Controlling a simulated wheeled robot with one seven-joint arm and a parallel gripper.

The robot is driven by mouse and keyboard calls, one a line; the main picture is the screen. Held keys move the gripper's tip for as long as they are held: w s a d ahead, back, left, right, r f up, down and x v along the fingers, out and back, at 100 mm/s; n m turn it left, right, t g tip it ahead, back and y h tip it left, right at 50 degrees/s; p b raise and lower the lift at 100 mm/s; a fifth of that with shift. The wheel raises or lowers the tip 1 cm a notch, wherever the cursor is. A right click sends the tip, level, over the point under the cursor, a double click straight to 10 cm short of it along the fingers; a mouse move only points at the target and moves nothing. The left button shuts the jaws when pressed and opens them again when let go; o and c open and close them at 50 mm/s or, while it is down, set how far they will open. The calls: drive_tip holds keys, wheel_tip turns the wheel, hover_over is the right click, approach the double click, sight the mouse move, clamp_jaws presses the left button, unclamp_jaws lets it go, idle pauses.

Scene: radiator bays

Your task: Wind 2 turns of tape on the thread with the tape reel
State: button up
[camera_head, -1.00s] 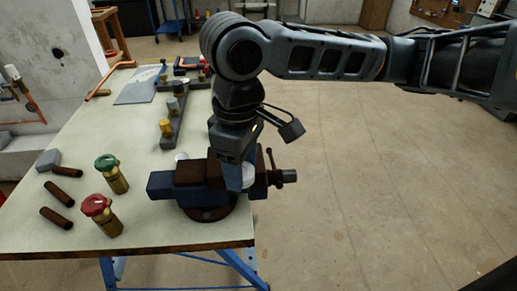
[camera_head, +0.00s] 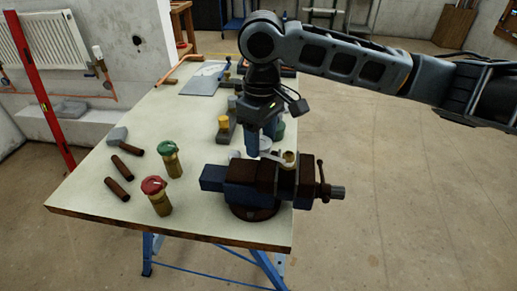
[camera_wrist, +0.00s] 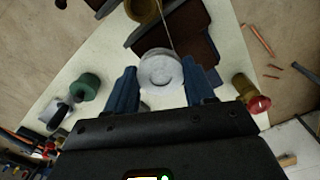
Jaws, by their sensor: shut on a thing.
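My gripper (camera_head: 262,148) points down just behind the vise on the bench. It is shut on the white tape reel (camera_wrist: 160,70), which sits between the two blue fingers in the wrist view. The reel also shows pale below the fingers in the head view (camera_head: 265,145). A brass fitting (camera_head: 289,157) stands in the vise (camera_head: 250,180), and it shows at the top of the wrist view (camera_wrist: 143,9). A thin strand of tape runs from the reel up towards the fitting. The reel is apart from the fitting. The thread's winding is too small to tell.
A red-capped valve (camera_head: 157,195) and a green-capped valve (camera_head: 170,158) stand left of the vise. Brown pipe pieces (camera_head: 118,188) lie further left. A green round thing (camera_wrist: 85,87) is near the gripper. Fittings on a grey rack (camera_head: 225,130) stand behind.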

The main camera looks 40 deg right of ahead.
drive_tip(key=s+d, duration=0.1)
drive_tip(key=d, duration=0.5)
drive_tip(key=s, duration=0.3)
drive_tip(key=s+d, duration=0.1)
drive_tip(key=s, duration=0.5)
drive_tip(key=shift+d, duration=0.2)
drive_tip(key=s+a, duration=0.1)
drive_tip(key=a, duration=0.1)
drive_tip(key=s+a+p, duration=0.1)
drive_tip(key=s, duration=0.1)
drive_tip(key=shift+a, duration=0.35)
wheel_tip(320, 180, up, 9)
drive_tip(key=p, duration=0.1)
drive_tip(key=shift+f, duration=0.2)
drive_tip(key=shift+f, duration=0.1)
